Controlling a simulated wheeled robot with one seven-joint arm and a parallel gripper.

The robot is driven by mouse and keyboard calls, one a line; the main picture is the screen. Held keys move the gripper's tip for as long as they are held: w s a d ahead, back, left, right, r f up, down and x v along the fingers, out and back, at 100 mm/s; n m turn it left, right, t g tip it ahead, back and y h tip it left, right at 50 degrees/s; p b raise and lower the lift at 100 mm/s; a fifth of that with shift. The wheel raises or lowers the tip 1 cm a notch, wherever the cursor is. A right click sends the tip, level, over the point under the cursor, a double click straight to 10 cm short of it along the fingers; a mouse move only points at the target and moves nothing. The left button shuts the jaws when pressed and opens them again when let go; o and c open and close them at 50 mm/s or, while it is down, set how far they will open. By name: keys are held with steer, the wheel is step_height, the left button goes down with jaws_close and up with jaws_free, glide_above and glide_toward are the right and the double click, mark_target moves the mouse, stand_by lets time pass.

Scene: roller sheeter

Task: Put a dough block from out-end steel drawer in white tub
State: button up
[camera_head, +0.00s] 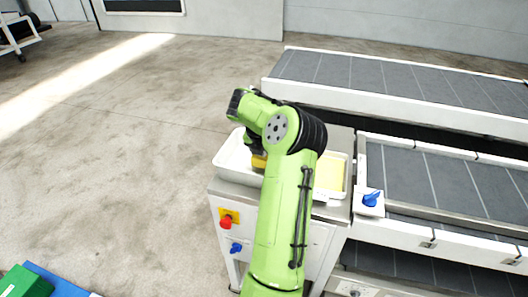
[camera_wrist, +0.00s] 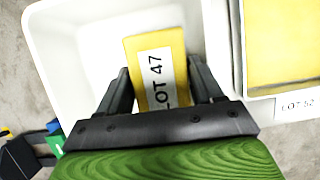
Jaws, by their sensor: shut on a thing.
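My gripper (camera_wrist: 159,76) is shut on a yellow dough block (camera_wrist: 137,45) with a white label reading LOT 47. In the wrist view the block is over the inside of the white tub (camera_wrist: 75,50); I cannot tell whether it touches the bottom. In the head view the tub (camera_head: 229,160) stands on the left of the machine's end, and a bit of the block (camera_head: 258,162) shows beside my arm. My arm hides most of the gripper (camera_head: 256,146) there.
Right of the tub is a pale-rimmed container with a yellow slab (camera_wrist: 282,40); a LOT 52 label (camera_wrist: 297,105) is below it. A red knob (camera_head: 226,221) and blue knobs (camera_head: 371,198) sit on the machine. Grey conveyor belts (camera_head: 440,180) extend right. Open floor lies left.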

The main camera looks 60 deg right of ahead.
steer(key=o, duration=1.3)
steer(key=shift+r, duration=0.1)
steer(key=v, duration=1.5)
steer(key=shift+a+r, duration=0.1)
steer(key=shift+r, duration=0.25)
